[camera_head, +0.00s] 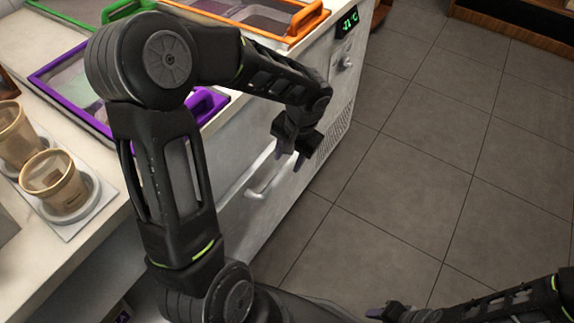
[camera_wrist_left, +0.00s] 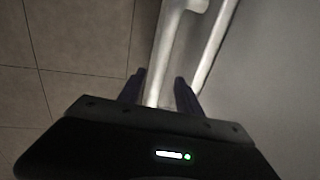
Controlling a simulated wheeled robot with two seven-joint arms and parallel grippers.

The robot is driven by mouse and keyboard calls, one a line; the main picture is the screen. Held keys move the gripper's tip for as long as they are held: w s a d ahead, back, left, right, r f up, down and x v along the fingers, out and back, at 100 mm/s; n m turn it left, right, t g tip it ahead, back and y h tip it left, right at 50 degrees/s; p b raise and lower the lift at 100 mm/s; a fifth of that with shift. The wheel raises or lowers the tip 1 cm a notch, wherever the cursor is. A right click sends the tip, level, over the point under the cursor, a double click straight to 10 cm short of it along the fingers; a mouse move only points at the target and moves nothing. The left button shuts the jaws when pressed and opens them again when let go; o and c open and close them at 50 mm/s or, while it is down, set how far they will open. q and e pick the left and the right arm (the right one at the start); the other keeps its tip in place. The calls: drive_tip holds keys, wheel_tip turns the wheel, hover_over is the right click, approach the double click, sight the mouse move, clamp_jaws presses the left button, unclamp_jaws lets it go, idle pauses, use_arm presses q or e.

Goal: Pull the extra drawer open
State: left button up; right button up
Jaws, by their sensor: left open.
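The extra drawer's pale bar handle (camera_head: 262,190) is on the front of the white freezer counter. My left gripper (camera_head: 289,157) is open at the far end of this handle, with its fingers pointing down. In the left wrist view the handle bar (camera_wrist_left: 172,40) runs between the two spread fingers of the left gripper (camera_wrist_left: 160,80). I cannot tell whether either finger touches it. The drawer's outline is partly hidden by my left arm, and its front looks about flush with the counter. My right gripper (camera_head: 385,312) is at the bottom edge, only partly seen.
Purple (camera_head: 205,106), green and orange (camera_head: 308,18) framed lids lie on the counter top. Two cups (camera_head: 54,182) stand on a pale tray at the left. A temperature display (camera_head: 347,22) is on the counter's end. The tiled floor (camera_head: 430,150) at the right is clear.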

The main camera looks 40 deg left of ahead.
sight(286, 167)
use_arm(q)
drive_tip(key=f, duration=0.3)
drive_tip(key=shift+a+f, duration=0.1)
drive_tip(key=shift+a, duration=0.2)
drive_tip(key=shift+c, duration=0.3)
clamp_jaws()
idle(0.9)
